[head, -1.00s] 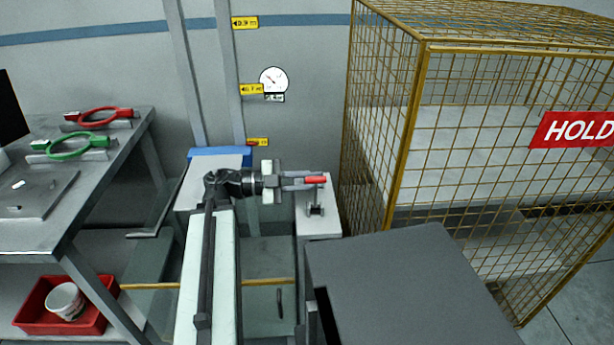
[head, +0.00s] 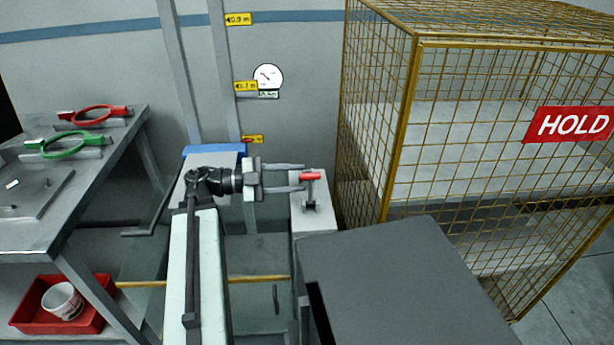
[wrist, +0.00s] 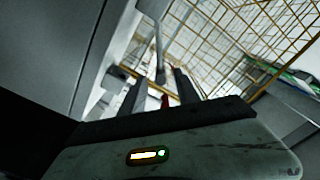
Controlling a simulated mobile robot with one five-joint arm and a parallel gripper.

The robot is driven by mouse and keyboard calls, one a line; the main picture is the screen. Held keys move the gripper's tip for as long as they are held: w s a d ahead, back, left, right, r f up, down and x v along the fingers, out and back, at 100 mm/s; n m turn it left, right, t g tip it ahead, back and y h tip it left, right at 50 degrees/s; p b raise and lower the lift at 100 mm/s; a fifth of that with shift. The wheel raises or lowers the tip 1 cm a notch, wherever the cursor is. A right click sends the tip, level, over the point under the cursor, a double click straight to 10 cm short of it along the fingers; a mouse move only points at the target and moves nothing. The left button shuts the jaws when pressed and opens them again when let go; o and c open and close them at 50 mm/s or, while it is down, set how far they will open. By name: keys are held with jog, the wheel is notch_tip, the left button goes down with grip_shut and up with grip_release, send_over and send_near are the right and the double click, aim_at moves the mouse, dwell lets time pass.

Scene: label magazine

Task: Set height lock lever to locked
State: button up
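The lever (head: 310,178) has a red grip on a dark stem and stands on a pale block (head: 318,220) left of the cage. In the head view its stem looks about upright; I cannot read whether that is the locked position. My gripper (head: 303,177) points right and is open, one finger above and one below the near end of the red grip, with gaps on both sides. In the wrist view the two dark fingers (wrist: 158,92) are apart, with a small red patch of the lever (wrist: 165,102) between them.
A yellow wire cage (head: 405,150) with a HOLD sign (head: 570,124) stands close on the right. A dark grey box top (head: 400,280) is in front of the lever. A bench (head: 40,225) with red and green rings is on the left. A gauge (head: 267,76) hangs behind.

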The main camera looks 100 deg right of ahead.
jog(key=w, duration=0.4)
jog(key=shift+d, duration=0.25)
